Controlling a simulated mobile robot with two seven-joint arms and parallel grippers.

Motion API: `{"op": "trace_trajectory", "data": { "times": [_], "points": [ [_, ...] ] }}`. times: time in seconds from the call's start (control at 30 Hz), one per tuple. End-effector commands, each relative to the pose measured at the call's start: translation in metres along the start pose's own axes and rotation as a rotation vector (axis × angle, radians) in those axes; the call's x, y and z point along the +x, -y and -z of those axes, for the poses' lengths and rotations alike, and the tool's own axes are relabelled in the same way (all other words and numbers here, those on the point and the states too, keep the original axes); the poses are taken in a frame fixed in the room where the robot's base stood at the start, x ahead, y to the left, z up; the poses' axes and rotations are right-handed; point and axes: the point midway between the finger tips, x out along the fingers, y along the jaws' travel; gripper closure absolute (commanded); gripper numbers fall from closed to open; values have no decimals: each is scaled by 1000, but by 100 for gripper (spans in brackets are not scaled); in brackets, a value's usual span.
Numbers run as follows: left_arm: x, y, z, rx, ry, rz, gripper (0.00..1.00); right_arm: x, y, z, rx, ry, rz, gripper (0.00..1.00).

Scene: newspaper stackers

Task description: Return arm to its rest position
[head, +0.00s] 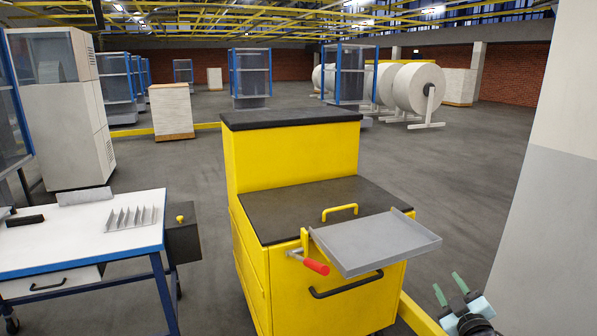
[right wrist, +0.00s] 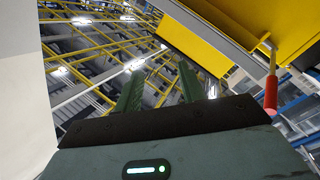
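My right gripper (head: 449,287) shows at the lower right of the head view, pointing up, beside the yellow cabinet's right side. Its two green fingers are apart with nothing between them. In the right wrist view the gripper (right wrist: 158,85) also shows open and empty, with the ceiling beams behind it. My left gripper is in neither view.
A yellow cabinet (head: 290,160) stands in the middle, with a grey tray (head: 374,243) and a red-handled lever (head: 316,266) at its front. A pale pillar (head: 545,220) is close on the right. A white table (head: 80,236) stands at left.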

Motion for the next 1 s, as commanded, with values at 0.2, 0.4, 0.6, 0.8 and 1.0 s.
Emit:
{"op": "trace_trajectory", "data": {
  "times": [0.2, 0.4, 0.6, 0.8, 1.0],
  "points": [
    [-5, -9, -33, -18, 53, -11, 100, -4, 13, -38, 265, 217, 46, 60],
    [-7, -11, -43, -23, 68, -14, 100, -34, 53, -65, 372, 326, 101, 60],
    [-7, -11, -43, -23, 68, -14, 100, -86, 107, -82, 390, 368, 174, 60],
    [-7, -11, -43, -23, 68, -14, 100, -173, 175, -99, 432, 439, 273, 60],
    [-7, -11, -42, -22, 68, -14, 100, -281, 233, -103, 495, 530, 370, 60]
  ]
}}
